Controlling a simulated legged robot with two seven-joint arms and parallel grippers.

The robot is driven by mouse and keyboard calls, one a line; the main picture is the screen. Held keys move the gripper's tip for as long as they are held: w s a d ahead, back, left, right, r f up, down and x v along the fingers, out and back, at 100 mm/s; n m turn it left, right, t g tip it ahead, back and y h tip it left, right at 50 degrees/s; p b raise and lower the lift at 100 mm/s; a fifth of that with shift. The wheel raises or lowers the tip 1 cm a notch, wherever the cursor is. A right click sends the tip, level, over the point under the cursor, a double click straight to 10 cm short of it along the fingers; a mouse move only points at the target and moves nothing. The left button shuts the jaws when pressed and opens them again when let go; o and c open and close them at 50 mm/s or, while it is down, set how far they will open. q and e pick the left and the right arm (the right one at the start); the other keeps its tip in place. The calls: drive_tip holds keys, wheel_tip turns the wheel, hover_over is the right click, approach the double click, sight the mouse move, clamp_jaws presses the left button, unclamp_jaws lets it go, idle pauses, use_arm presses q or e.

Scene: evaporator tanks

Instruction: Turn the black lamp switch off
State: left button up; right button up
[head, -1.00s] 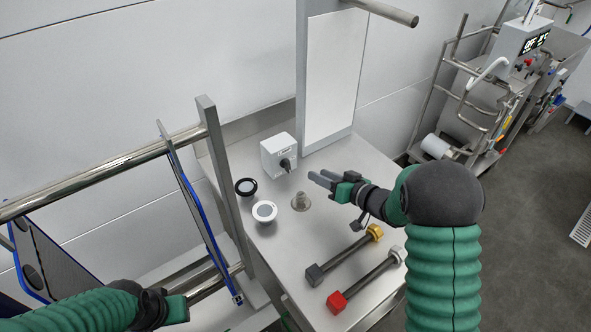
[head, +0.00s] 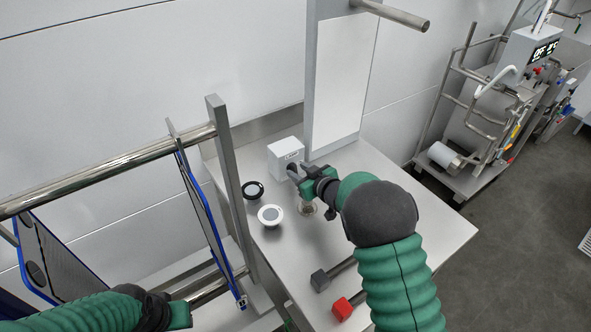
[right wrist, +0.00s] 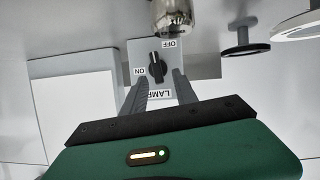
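The knob's grip stands roughly upright in that view. My right gripper (head: 294,173) is at the box's front; its fingers (right wrist: 160,80) are open, one on each side of the knob, with visible gaps. My left gripper (head: 180,315) is low at the left, away from the switch; its fingers are unclear.
Grey (head: 320,280) and red (head: 342,308) ended bars lie in front. A tall panel (head: 338,85) rises behind.

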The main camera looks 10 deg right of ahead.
drive_tip(key=shift+x, duration=1.1)
drive_tip(key=shift+w+d, duration=0.15)
drive_tip(key=shift+w, duration=0.05)
clamp_jaws()
drive_tip(key=shift+d+r+m+p, duration=0.1)
drive_tip(key=shift+r+m+p, duration=0.2)
drive_tip(key=shift+p, duration=0.85)
drive_tip(key=shift+f+y, duration=0.1)
drive_tip(key=shift+y, duration=0.2)
drive_tip(key=shift+f, duration=0.2)
